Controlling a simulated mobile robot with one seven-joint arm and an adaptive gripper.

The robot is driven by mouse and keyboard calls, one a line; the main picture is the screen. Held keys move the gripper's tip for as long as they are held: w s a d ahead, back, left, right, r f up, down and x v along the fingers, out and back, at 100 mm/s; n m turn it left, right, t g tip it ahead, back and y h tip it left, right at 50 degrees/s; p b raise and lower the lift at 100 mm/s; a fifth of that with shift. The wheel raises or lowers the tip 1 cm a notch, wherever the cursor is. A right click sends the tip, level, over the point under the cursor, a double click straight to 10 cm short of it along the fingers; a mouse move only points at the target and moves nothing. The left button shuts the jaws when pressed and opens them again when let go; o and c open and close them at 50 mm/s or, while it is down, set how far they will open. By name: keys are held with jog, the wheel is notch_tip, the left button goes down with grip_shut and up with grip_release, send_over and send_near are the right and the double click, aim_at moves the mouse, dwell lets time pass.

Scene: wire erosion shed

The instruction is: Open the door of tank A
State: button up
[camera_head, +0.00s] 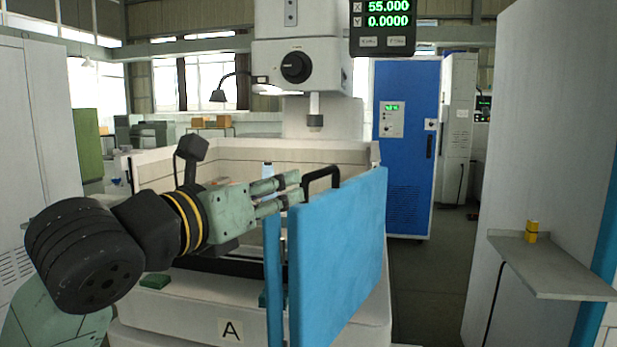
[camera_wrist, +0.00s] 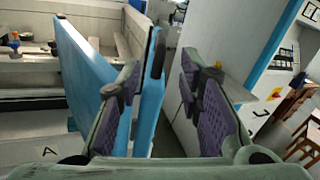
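The blue door (camera_head: 340,245) of the tank stands swung out from the tank front, at an angle to it. A black bar handle (camera_head: 322,172) sits at its top. The tank (camera_head: 180,305) bears a label A (camera_head: 231,330). My gripper (camera_head: 296,191) is at the door's near upper edge, its fingers partly overlapping the door there. In the wrist view my gripper (camera_wrist: 158,70) is open, its purple-padded fingers apart. A blue door part (camera_wrist: 150,100) and a dark handle end (camera_wrist: 157,55) show between them. I cannot tell whether a finger touches the door.
A grey shelf (camera_head: 545,265) with a yellow block (camera_head: 531,231) juts from the pale cabinet at right. A blue cabinet (camera_head: 405,150) stands behind. Dark floor (camera_head: 430,280) is free between door and shelf. The machine head (camera_head: 300,65) hangs above the tank.

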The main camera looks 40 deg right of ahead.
aim_at(304, 179)
jog(key=p+x, duration=0.3)
jog(key=x, duration=0.7)
jog(key=shift+d, duration=0.2)
grip_shut()
dwell(0.5)
